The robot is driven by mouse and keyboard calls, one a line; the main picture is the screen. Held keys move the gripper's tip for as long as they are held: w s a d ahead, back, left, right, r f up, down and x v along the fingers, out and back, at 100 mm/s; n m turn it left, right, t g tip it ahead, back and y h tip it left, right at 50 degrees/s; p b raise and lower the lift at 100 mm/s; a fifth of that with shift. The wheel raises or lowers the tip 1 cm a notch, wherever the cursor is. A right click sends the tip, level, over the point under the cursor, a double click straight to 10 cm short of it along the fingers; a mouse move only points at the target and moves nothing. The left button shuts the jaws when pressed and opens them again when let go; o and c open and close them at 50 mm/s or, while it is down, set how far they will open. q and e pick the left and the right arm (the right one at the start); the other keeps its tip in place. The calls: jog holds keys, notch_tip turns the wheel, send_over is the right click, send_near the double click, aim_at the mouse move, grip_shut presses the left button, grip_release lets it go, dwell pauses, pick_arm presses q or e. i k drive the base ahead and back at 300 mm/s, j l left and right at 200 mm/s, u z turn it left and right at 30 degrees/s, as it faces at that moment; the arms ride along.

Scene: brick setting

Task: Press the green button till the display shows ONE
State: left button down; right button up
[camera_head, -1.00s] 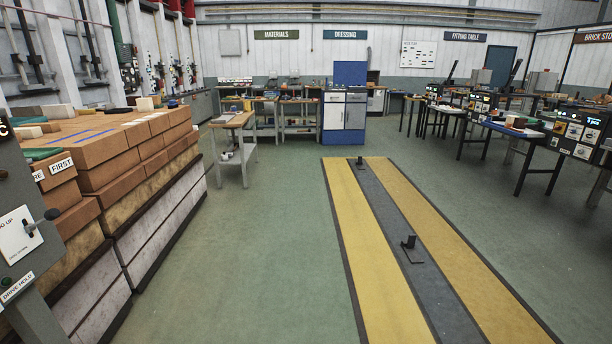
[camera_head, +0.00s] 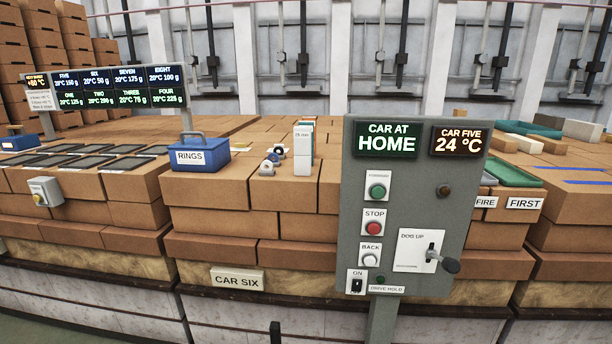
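A grey control panel (camera_head: 405,215) stands upright on a post right of centre in the head view. The green button (camera_head: 377,191) sits on a white plate below that display, under a label too small to read surely. Under it are a red STOP button (camera_head: 373,228) and a white BACK button (camera_head: 370,260). Neither of my grippers is in view, and nothing covers the panel's face.
A blue RINGS box (camera_head: 199,152) and a multi-line display board (camera_head: 119,88) stand to the left.

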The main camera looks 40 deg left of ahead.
aim_at(377, 191)
jog(key=i+l+u, duration=0.5)
jog(key=l, duration=0.15)
jog(key=l+u, duration=0.25)
jog(key=i+l+u, duration=0.25)
jog(key=l, duration=0.2)
jog(key=k, duration=0.15)
